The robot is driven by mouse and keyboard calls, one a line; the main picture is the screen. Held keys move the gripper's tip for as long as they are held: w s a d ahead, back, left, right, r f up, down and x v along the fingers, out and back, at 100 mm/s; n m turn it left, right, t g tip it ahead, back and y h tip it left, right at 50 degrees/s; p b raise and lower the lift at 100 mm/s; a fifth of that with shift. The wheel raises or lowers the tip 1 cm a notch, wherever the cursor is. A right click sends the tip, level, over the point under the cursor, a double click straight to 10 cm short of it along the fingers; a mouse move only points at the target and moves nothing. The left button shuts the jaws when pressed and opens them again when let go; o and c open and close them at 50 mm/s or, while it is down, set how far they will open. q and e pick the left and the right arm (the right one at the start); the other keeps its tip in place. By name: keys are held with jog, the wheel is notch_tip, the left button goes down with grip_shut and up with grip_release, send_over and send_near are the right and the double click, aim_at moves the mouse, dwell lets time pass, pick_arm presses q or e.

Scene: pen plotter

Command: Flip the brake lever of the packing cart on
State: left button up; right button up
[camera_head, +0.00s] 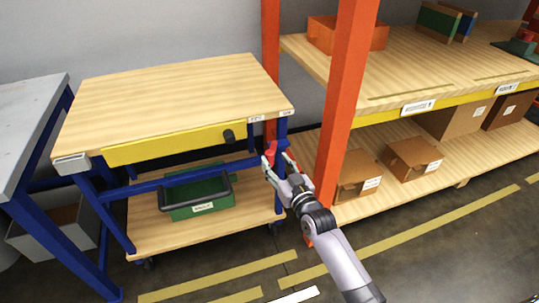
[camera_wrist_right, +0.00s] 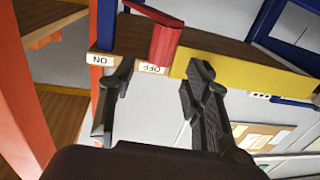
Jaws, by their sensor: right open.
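The packing cart (camera_head: 165,92) has a wooden top, a blue frame and a lower shelf. Its red brake lever (camera_head: 271,150) is small in the head view, at the cart's right front. In the right wrist view the red lever (camera_wrist_right: 165,40) lies beside the OFF label (camera_wrist_right: 152,68), with the ON label (camera_wrist_right: 102,60) to its left. My right gripper (camera_head: 277,158) is open at the lever. In the right wrist view the lever shows between and beyond its fingertips (camera_wrist_right: 162,72); contact cannot be told. My left gripper is not in view.
A yellow drawer front (camera_head: 175,145) with a black knob is under the cart top. A green bin (camera_head: 197,196) sits on the lower shelf. An orange rack post (camera_head: 345,90) stands close right of my gripper. A grey table (camera_head: 25,110) is at left.

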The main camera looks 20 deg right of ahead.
aim_at(272, 156)
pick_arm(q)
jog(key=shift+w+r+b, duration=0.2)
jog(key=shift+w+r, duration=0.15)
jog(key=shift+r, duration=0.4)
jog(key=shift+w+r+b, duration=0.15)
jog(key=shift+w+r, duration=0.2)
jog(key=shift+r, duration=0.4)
pick_arm(e)
jog(key=shift+w+a, duration=0.2)
jog(key=shift+w, duration=1.1)
jog(key=shift+w+a, duration=0.15)
jog(key=shift+w, duration=1.1)
jog(key=shift+c, duration=0.3)
grip_shut()
